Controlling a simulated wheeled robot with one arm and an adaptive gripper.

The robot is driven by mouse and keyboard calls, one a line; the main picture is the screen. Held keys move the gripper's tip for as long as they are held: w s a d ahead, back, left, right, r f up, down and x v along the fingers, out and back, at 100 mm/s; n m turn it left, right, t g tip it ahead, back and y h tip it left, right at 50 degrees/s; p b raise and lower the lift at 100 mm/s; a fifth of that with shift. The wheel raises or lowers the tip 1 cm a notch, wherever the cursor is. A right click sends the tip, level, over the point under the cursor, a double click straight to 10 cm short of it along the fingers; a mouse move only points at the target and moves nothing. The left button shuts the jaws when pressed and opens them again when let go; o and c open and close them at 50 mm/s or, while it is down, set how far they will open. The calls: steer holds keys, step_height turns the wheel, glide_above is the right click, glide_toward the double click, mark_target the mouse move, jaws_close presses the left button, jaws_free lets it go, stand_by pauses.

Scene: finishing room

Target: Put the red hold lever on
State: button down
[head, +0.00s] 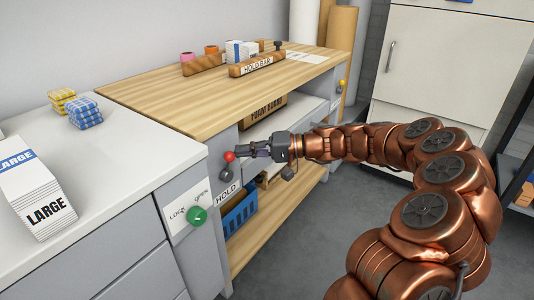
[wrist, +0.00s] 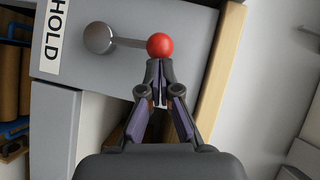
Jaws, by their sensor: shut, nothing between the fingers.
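The red hold lever has a red ball (head: 229,156) on a thin shaft from a round grey hub (head: 226,174), on the grey end panel of the workbench. In the head view the ball stands above the hub, over the white HOLD label (head: 228,194). In the wrist view the ball (wrist: 160,45) is right of the hub (wrist: 98,38). My gripper (head: 243,152) reaches in from the right. Its fingers (wrist: 160,72) are shut and empty, with the tips right at the ball's edge. I cannot tell whether they touch it.
A green knob (head: 197,215) on a LOCK/OPEN plate is left of the lever. A blue crate (head: 239,212) sits on the lower shelf. The wooden bench top (head: 170,95) carries a HOLD BAR block (head: 257,64). A LARGE packet (head: 38,190) lies on the left counter.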

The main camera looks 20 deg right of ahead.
steer(key=a+n, duration=0.1)
steer(key=s+n+h+b, duration=0.1)
steer(key=s+a+h+b, duration=0.1)
steer(key=shift+a+r+n, duration=0.25)
steer(key=shift+a+n, duration=0.1)
steer(key=shift+n, duration=0.05)
steer(key=shift+s+a+f+n+t+h+b, duration=0.15)
steer(key=shift+s+a+n+h+b, duration=0.2)
steer(key=shift+a+n+h+b, duration=0.25)
steer(key=shift+s+a+n+t+h+b, duration=0.15)
steer(key=shift+s+a+n+h+b, duration=0.3)
steer(key=shift+h, duration=0.25)
steer(key=shift+w, duration=0.1)
steer(key=p, duration=0.4)
glide_toward(229, 161)
step_height(229, 161, up, 4)
steer(key=s+d, duration=0.1)
steer(key=d, duration=0.1)
steer(key=shift+d, duration=0.2)
